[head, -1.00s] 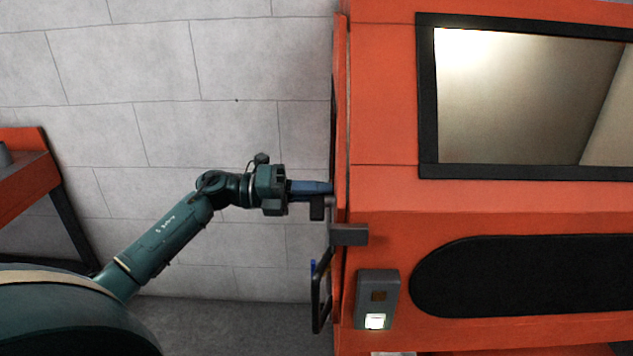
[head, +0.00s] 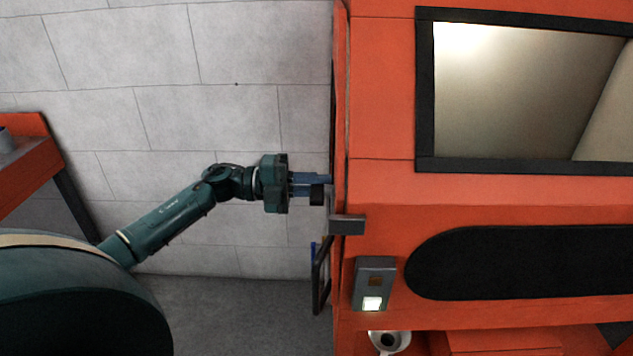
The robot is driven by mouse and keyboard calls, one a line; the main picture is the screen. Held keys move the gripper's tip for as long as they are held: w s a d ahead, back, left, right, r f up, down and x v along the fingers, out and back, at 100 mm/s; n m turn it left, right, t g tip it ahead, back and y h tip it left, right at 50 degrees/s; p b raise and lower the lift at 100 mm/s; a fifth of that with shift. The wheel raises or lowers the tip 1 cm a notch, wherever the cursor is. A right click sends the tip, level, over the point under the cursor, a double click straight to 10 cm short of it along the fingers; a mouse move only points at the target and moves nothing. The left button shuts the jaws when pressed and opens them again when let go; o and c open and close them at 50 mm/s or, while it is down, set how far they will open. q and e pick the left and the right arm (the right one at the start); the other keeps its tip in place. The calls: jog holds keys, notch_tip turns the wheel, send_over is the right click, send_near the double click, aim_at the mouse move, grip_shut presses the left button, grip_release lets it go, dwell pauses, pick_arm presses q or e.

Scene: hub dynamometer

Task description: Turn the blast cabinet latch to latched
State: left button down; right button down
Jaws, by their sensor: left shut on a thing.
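The orange blast cabinet (head: 382,90) fills the right side, with its side door (head: 341,120) seen nearly edge-on. My left gripper (head: 312,184) is at the door's left face, just above the grey block (head: 347,225) on the cabinet's front edge. It is shut on the latch, a small dark part (head: 317,196) beside the door. The fingers and the edge-on view hide much of the latch, so its exact angle is hard to tell. My right gripper is not in view.
A dark bar handle (head: 320,278) sticks out from the door below the gripper. A grey switch box (head: 374,284) with a lit button is on the cabinet front, below the window (head: 520,90). An orange bench (head: 30,165) stands far left. Open floor lies between.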

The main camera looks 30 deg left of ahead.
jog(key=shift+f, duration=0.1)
pick_arm(q)
jog(key=c, duration=1.4)
grip_release()
jog(key=b+v, duration=0.3)
jog(key=v, duration=1)
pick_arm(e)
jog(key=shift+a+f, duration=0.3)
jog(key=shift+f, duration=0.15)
pick_arm(q)
jog(key=shift+a, duration=0.1)
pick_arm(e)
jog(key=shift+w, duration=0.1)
